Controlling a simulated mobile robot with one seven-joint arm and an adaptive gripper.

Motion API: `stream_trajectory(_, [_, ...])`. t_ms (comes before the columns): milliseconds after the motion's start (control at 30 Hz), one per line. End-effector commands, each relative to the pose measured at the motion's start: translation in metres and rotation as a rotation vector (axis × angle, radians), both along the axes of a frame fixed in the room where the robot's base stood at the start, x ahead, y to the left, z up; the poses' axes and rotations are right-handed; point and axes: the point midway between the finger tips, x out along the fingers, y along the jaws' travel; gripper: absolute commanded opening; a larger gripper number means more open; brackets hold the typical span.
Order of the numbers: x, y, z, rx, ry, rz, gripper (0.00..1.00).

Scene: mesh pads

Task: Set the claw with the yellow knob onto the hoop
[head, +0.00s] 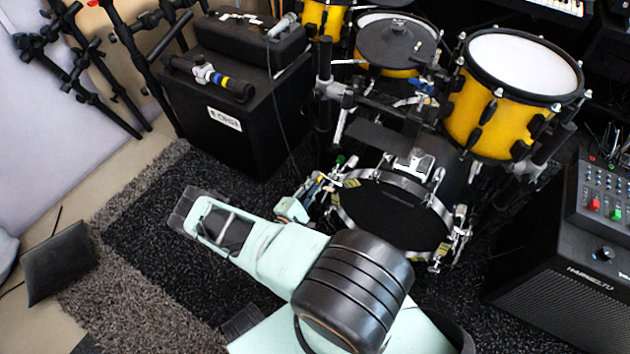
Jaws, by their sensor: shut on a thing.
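The bass drum lies with its black head (392,215) facing up, ringed by a silver hoop (375,174) with several chrome claws around it. My mint-green arm reaches in from the bottom of the head view. My gripper (318,188) is small and partly hidden, at the hoop's left side. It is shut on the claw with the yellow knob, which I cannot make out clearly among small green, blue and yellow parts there. Whether this claw touches the hoop cannot be told.
Yellow drums (510,100) stand behind and right of the bass drum. A black speaker cabinet (225,110) stands at left, and an amplifier with a mixer (590,260) at right. A dark rug (150,250) covers the open floor at lower left.

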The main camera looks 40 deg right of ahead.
Motion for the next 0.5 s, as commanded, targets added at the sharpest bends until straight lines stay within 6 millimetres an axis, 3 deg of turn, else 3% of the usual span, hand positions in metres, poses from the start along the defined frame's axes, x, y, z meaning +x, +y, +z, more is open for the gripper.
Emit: stream_trajectory(500, [0.0004, -0.0011, 0.0059, 0.031, -0.086, 0.003, 0.00])
